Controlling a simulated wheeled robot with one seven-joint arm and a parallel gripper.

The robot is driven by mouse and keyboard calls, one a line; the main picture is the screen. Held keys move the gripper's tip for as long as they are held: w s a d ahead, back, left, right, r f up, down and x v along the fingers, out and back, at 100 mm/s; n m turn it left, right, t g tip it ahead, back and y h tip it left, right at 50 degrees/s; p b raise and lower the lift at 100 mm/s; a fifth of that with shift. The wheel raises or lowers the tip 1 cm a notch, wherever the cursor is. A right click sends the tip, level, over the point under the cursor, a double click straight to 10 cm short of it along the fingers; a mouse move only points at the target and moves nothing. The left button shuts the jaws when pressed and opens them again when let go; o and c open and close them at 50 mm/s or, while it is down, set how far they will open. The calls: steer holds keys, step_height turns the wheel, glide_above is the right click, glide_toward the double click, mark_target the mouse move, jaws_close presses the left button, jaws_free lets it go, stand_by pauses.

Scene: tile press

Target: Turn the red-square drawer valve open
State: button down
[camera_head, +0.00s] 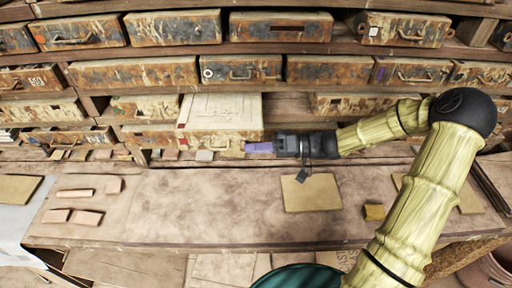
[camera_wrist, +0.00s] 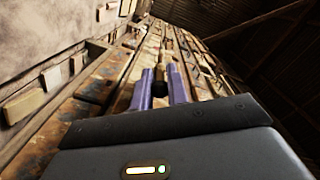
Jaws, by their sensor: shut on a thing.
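The red-square drawer (camera_head: 222,108) sticks out from the shelf, left of centre in the head view, with its pale top showing. A small reddish mark shows at the left of its front. My gripper (camera_head: 250,148) reaches in from the right, its purple fingers at the lower right of the drawer front. In the wrist view my gripper (camera_wrist: 161,80) has its two fingers slightly apart, with a small dark piece between them. It is shut on what appears to be the drawer's handle, mostly hidden by the fingers.
Rows of other worn drawers (camera_head: 134,74) fill the shelf. The worktable (camera_head: 160,205) below has a flat tan tile (camera_head: 311,192), a small block (camera_head: 374,212) and several pinkish tiles (camera_head: 87,217) at the left. The table's middle is mostly clear.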

steer(key=h, duration=0.1)
steer(key=r+h+p, duration=0.1)
steer(key=h, duration=0.1)
steer(key=h+p, duration=0.1)
steer(key=shift+a+r+h, duration=0.15)
steer(key=shift+r+h, duration=0.25)
steer(key=h+p, duration=0.1)
steer(key=h, duration=0.1)
steer(key=a+r+h+p, duration=0.1)
steer(key=h+p, duration=0.1)
steer(key=h, duration=0.1)
steer(key=shift+r, duration=0.1)
steer(key=h+p, duration=0.1)
steer(key=a+h+p, duration=0.1)
steer(key=h, duration=0.1)
steer(key=h+p, duration=0.1)
steer(key=shift+a+r+h, duration=0.15)
steer(key=shift+r+h, duration=0.1)
steer(key=shift+h, duration=0.05)
steer(key=shift+w+a+g+h+p, duration=0.1)
steer(key=shift+a+g+h+p, duration=0.15)
steer(key=shift+h, duration=0.45)
steer(key=shift+a+g+h+p, duration=0.15)
steer(key=shift+h+p, duration=0.2)
steer(key=shift+h, duration=0.35)
steer(key=shift+f+h, duration=0.1)
steer(key=shift+h, duration=0.2)
steer(key=c, duration=1.5)
jaws_free()
